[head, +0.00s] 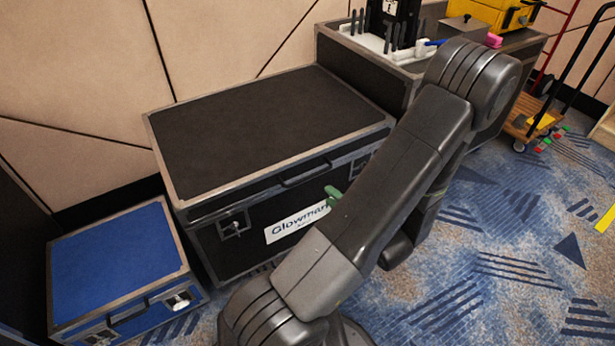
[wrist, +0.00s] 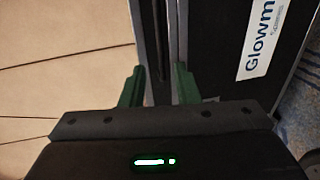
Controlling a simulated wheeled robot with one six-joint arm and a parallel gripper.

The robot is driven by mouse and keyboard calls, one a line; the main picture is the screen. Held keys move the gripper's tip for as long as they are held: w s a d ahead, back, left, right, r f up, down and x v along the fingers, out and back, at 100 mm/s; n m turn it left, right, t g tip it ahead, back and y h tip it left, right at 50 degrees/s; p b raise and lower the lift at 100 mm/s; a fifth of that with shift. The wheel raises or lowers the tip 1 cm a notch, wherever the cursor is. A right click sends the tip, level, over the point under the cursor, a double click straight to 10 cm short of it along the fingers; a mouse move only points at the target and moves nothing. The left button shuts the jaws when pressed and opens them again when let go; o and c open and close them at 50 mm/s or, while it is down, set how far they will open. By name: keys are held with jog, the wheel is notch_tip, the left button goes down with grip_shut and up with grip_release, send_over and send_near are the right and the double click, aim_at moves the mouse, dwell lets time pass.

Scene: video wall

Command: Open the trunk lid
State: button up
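The trunk is a large black case (head: 245,245) with metal edging and a white "Glowman" label on its front. Its lid (head: 255,120) lies flat and looks closed. A handle (head: 305,174) is on the lid's front edge, with latches to the left (head: 234,224) and right (head: 361,163) below. My gripper (head: 334,194) is by the trunk front, mostly hidden behind my arm; a green fingertip shows. In the wrist view my gripper (wrist: 159,87) has its two green fingers apart, with the lid's front band (wrist: 158,35) ahead between them. Contact cannot be told.
A small blue case (head: 115,260) stands left of the trunk. Another black case (head: 335,55) behind right carries tools and a yellow toolbox (head: 495,12). A wooden trolley (head: 535,115) is at the far right. The patterned carpet (head: 500,240) at right is mostly clear.

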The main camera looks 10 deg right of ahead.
aim_at(309, 177)
jog(key=b+x, duration=0.2)
jog(key=x, duration=1)
jog(key=shift+w+a+b, duration=0.1)
jog(key=shift+w+b, duration=0.15)
jog(key=shift+b, duration=0.15)
grip_shut()
